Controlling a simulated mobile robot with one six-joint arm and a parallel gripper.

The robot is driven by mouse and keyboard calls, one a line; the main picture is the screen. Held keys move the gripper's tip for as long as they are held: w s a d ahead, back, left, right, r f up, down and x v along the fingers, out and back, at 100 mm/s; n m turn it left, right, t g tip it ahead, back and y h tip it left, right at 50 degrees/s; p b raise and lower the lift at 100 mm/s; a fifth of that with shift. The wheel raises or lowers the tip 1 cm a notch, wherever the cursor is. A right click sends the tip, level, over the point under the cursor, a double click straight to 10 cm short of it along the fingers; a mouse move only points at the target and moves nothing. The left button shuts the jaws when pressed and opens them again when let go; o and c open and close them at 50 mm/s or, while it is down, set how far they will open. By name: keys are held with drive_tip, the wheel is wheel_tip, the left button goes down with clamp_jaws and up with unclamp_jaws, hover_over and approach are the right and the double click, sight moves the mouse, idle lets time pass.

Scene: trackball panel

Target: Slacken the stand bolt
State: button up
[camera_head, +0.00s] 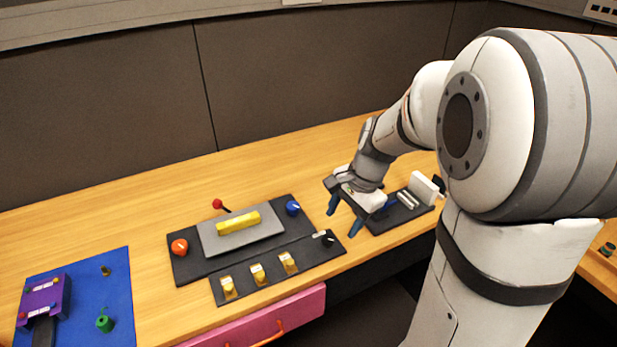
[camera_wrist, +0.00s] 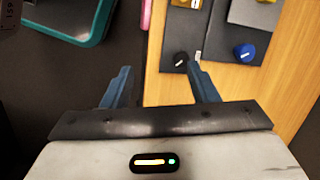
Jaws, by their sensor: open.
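My gripper (camera_head: 345,217) has its blue fingers apart and empty, pointing down above the right end of the front panel. In the wrist view the gap between the fingers (camera_wrist: 159,69) lies beside a black knob (camera_wrist: 180,58), which is near the right fingertip; the knob also shows in the head view (camera_head: 328,240). At the right, a dark board (camera_head: 385,222) carries a white upright plate (camera_head: 423,187) and grey cylinders (camera_head: 407,199). A small black part (camera_head: 439,186) shows beside the plate. I cannot tell for sure which part is the stand bolt.
The dark panel (camera_head: 190,268) holds a yellow bar (camera_head: 238,223), an orange knob (camera_head: 179,247) and a blue knob (camera_head: 292,207). Several yellow switches (camera_head: 258,274) line the front strip. A blue mat (camera_head: 75,320) lies left. A pink drawer (camera_head: 250,325) sits below the edge.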

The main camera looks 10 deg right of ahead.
sight(329, 239)
drive_tip(key=w+d+f+m+y, duration=0.2)
drive_tip(key=w+d+f+m, duration=0.1)
drive_tip(key=w+f+m, duration=0.45)
drive_tip(key=x, duration=0.8)
drive_tip(key=shift+s, duration=0.2)
drive_tip(key=c, duration=1)
drive_tip(key=shift+o, duration=0.2)
